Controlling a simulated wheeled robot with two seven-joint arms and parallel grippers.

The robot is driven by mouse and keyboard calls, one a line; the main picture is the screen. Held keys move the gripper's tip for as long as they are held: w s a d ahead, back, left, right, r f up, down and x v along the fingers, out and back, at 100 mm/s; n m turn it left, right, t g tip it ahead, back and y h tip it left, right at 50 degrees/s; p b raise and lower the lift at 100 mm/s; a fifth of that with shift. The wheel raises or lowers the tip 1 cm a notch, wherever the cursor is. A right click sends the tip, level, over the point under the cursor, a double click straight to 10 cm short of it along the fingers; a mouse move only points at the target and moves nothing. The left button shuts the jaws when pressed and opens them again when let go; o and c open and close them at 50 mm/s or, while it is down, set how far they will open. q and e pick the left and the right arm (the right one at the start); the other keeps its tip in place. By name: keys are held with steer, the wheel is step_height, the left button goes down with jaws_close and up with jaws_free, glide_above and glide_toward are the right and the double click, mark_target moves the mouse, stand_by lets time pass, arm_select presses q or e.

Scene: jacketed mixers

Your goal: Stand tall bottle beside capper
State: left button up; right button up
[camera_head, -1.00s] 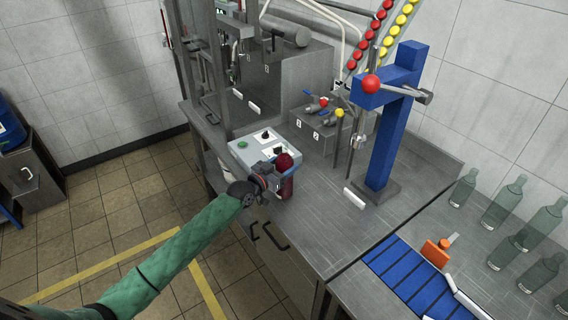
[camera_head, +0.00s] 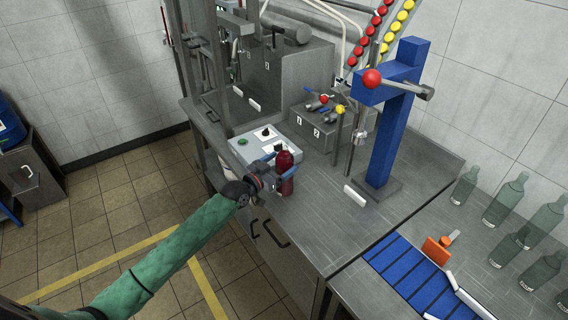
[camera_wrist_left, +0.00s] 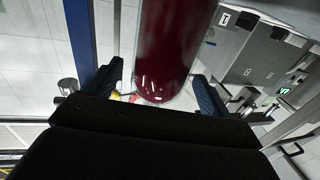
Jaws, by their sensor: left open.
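A dark red tall bottle (camera_head: 286,168) stands upright on the steel bench, near its front edge and in front of a white control box. My left gripper (camera_head: 278,166) is open, with its blue fingers on either side of the bottle. In the left wrist view the red bottle (camera_wrist_left: 175,45) rises between the two spread fingers of the gripper (camera_wrist_left: 160,82); contact cannot be told. My right gripper is out of view.
The white control box (camera_head: 252,146) with a green button is close behind the bottle. A grey valve box (camera_head: 312,132) stands behind. A blue conveyor (camera_head: 405,272) and several greenish bottles (camera_head: 505,200) are at the right.

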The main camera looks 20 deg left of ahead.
arm_select(q)
steer(key=v, duration=0.1)
steer(key=b+v, duration=0.1)
steer(key=v, duration=0.2)
steer(key=shift+s+a+f+b, duration=0.1)
steer(key=shift+s+f+b, duration=0.15)
steer(key=shift+s+b, duration=0.05)
steer(key=shift+r+b+v, duration=0.1)
steer(key=shift+b+v, duration=0.3)
steer(key=shift+v, duration=0.95)
steer(key=shift+r+b+v, duration=0.15)
steer(key=shift+b+v, duration=0.25)
steer(key=shift+v, duration=0.95)
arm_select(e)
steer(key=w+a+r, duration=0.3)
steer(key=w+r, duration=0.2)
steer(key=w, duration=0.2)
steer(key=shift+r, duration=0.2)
arm_select(q)
steer(key=shift+f, duration=0.1)
